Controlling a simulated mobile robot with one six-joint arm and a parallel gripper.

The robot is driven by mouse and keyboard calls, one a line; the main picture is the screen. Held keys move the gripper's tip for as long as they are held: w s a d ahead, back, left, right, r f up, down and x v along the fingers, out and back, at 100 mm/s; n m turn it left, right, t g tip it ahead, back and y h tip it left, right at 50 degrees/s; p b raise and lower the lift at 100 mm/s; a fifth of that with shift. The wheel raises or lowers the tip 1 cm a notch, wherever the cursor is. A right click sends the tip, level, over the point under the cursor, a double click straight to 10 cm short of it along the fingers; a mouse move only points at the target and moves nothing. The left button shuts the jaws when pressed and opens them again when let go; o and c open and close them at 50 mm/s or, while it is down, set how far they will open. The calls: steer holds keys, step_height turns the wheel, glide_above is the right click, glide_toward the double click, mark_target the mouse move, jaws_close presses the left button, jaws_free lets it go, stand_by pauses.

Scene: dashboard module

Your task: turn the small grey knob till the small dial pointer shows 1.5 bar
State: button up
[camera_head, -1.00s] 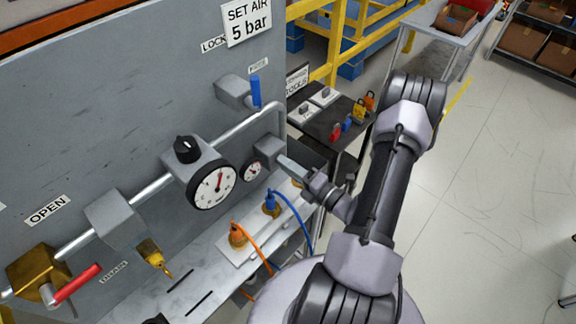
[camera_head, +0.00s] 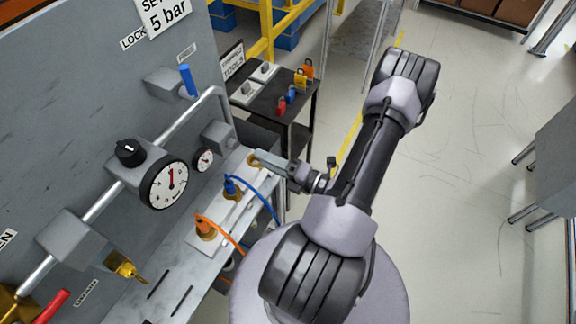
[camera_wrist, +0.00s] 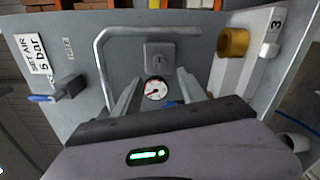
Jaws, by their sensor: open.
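The small dial (camera_head: 204,160) has a white face and sits below a small grey regulator box (camera_head: 216,135) at the right end of the pipe. Both also show in the wrist view, the dial (camera_wrist: 155,90) below the box (camera_wrist: 159,56). Its red pointer leans to the left there; the scale is too small to read. A small grey knob (camera_wrist: 157,63) seems to be on the box's front, but its outline is unclear. My gripper (camera_head: 256,157) is open and empty, right of the box and apart from it. In the wrist view its fingers (camera_wrist: 158,80) frame the dial.
A large gauge (camera_head: 163,184) with a black knob (camera_head: 130,152) is left of the small dial. A blue-handled valve (camera_head: 186,80) is above. Blue (camera_head: 232,187) and orange (camera_head: 205,227) hose fittings stand on the ledge below. A tool table (camera_head: 272,100) is behind.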

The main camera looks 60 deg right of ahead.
steer(key=s, duration=0.8)
steer(key=shift+s+d+p, duration=0.25)
steer(key=shift+s+p, duration=0.05)
steer(key=shift+p, duration=0.1)
steer(key=w+a+r+n+g+y+b, duration=0.2)
steer(key=w+a+r+n+g+y, duration=0.2)
steer(key=a+n+g, duration=0.65)
steer(key=w+a+r+n+g+y+b, duration=0.2)
steer(key=w+a+r+n+g+y, duration=0.3)
steer(key=n, duration=1.1)
steer(key=s+a+r+n+t+h+b, duration=0.3)
steer(key=a+r+n+h, duration=0.5)
steer(key=n, duration=1.1)
steer(key=a+r, duration=0.1)
steer(key=a, duration=0.3)
steer(key=shift+s+a+r+n, duration=0.25)
steer(key=shift+a+r+n, duration=0.05)
steer(key=shift+r+n, duration=0.05)
